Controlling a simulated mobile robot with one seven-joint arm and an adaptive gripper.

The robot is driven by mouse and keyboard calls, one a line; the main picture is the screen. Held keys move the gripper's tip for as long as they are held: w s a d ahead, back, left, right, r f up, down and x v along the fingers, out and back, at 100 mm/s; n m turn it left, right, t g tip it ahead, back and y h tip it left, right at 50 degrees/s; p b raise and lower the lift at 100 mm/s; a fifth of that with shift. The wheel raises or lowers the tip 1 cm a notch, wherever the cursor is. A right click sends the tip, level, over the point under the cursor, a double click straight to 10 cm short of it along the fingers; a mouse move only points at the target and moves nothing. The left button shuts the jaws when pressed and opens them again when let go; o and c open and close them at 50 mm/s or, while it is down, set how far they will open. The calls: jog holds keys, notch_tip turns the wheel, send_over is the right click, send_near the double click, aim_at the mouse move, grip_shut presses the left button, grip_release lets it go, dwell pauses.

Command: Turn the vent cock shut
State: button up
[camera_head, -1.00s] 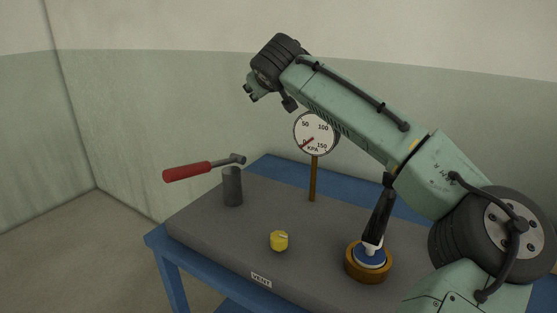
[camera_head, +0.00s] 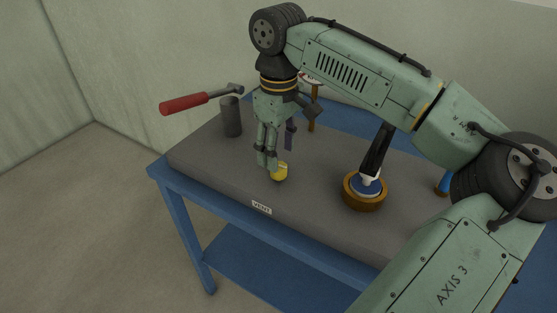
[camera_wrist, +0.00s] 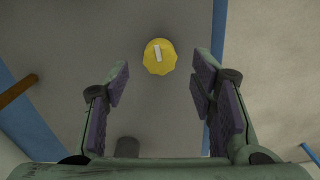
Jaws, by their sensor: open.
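The vent cock is a small yellow knob (camera_head: 279,172) on the grey slab (camera_head: 215,165), just behind the VENT label (camera_head: 261,207). In the wrist view the yellow knob (camera_wrist: 160,57) has a scalloped edge and a white bar mark running nearly along the picture's vertical. My gripper (camera_head: 269,163) points down close to the knob and partly covers it in the head view. In the wrist view my gripper (camera_wrist: 160,82) is open, its fingers apart with nothing between them. The knob lies beyond the fingertips, roughly centred between them. I cannot tell any contact.
A red-handled lever (camera_head: 186,103) on a grey post (camera_head: 231,118) stands at the left. A brown ring with a blue-and-white piece and black handle (camera_head: 366,190) sits right of the knob. The gauge on its brown post (camera_head: 311,120) is mostly hidden behind my arm. A blue table (camera_head: 185,185) bears the slab.

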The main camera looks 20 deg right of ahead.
jog(key=shift+f, duration=2.2)
